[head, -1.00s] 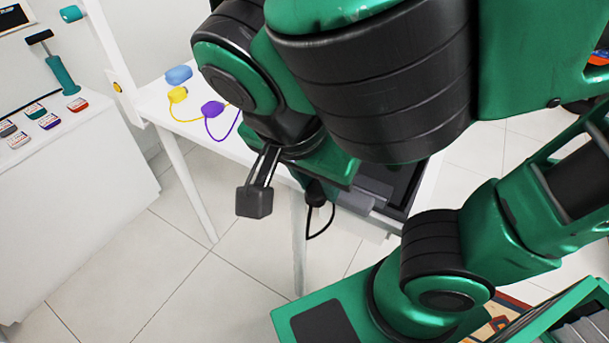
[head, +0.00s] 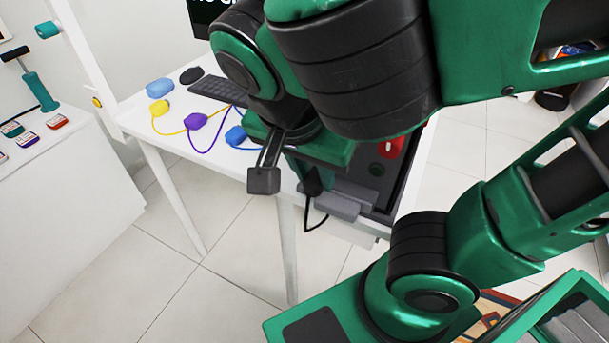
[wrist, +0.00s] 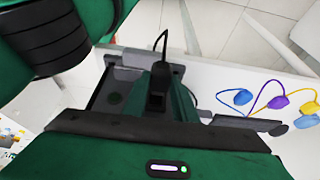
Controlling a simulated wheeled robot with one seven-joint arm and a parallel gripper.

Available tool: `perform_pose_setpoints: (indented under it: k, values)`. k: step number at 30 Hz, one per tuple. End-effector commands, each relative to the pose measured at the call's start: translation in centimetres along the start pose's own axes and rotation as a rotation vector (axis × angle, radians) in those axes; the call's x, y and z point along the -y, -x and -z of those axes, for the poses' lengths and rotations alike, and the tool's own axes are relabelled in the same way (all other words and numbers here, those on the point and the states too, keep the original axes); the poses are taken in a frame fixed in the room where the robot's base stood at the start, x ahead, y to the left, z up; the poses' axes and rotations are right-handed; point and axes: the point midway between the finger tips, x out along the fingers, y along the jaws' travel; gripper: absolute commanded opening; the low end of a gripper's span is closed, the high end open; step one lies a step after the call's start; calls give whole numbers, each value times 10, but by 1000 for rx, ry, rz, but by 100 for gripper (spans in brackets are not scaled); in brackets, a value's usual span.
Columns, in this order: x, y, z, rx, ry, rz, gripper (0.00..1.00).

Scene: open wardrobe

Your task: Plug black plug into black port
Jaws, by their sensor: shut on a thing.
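My gripper (head: 312,178) is mostly hidden behind my arm in the head view. It is shut on a black plug (head: 313,186) with a black cable hanging from it, at the table's front edge. In the wrist view my gripper (wrist: 162,88) shows green fingers on both sides of the plug (wrist: 157,82), and the cable (wrist: 161,40) loops away from its end. A dark grey panel (head: 352,192) with a green round spot and a red part lies beside and behind the gripper. I cannot make out the black port in either view.
The white table (head: 150,127) holds a yellow plug (head: 159,107), a purple plug (head: 196,121), a blue plug (head: 236,136), a light blue item (head: 160,88), a black mouse (head: 191,75) and a keyboard (head: 215,90). A white counter (head: 70,190) stands left. Tiled floor lies open between.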

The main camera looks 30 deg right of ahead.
Motion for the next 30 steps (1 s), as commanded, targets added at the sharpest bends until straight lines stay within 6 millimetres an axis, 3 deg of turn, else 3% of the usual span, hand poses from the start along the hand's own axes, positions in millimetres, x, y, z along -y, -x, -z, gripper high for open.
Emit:
perform_pose_setpoints:
  k: [30]
  values:
    - [-1,-2,8,0,0,0,0]
